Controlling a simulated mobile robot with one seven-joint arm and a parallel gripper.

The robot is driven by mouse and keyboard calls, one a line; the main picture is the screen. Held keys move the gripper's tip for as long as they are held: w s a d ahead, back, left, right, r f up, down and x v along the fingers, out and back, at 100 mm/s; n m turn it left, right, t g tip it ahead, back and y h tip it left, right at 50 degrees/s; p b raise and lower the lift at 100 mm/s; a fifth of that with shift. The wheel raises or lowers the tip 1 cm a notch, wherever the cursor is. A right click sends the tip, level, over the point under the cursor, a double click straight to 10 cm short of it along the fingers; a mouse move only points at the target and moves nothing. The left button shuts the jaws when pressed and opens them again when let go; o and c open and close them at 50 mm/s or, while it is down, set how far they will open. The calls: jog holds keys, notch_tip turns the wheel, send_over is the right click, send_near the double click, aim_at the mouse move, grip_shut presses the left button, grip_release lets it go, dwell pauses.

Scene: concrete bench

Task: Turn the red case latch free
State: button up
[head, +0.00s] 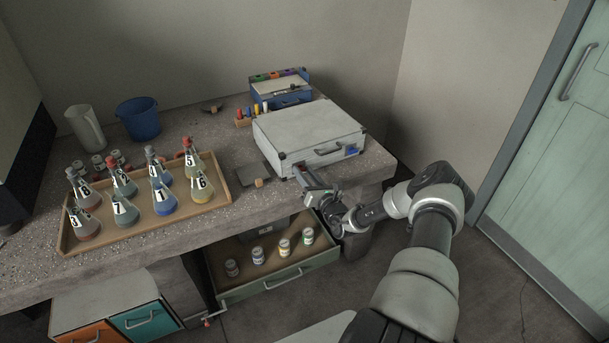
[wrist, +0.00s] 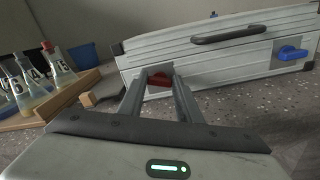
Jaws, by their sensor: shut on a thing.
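A closed pale grey case (head: 308,128) lies on the right part of the concrete bench, with its handle facing me. The red latch (wrist: 158,82) is on the left of the case's front in the wrist view. My gripper (wrist: 164,76) reaches it, with its two fingertips shut on the latch, partly hiding it. In the head view my gripper (head: 303,174) is at the case's front left corner. A blue latch (wrist: 290,53) is on the right of the same front; it also shows in the head view (head: 351,150).
A wooden tray (head: 144,233) of numbered flasks stands on the left of the bench. A drawer (head: 283,281) with several small jars is open below the case. A blue toolbox (head: 280,88) stands behind the case. A dark flat plate (head: 252,173) lies left of the case.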

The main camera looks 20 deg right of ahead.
jog(key=m, duration=0.3)
jog(key=shift+f+m, duration=0.1)
jog(key=shift+m, duration=0.3)
jog(key=m+b, duration=0.1)
jog(key=m, duration=0.2)
jog(key=shift+d+m, duration=0.1)
jog(key=shift+m, duration=0.2)
jog(key=m, duration=0.6)
jog(key=shift+f+b, duration=0.15)
jog(key=shift+b, duration=0.25)
jog(key=shift+m, duration=0.3)
jog(key=o, duration=1)
jog(key=shift+o, duration=0.2)
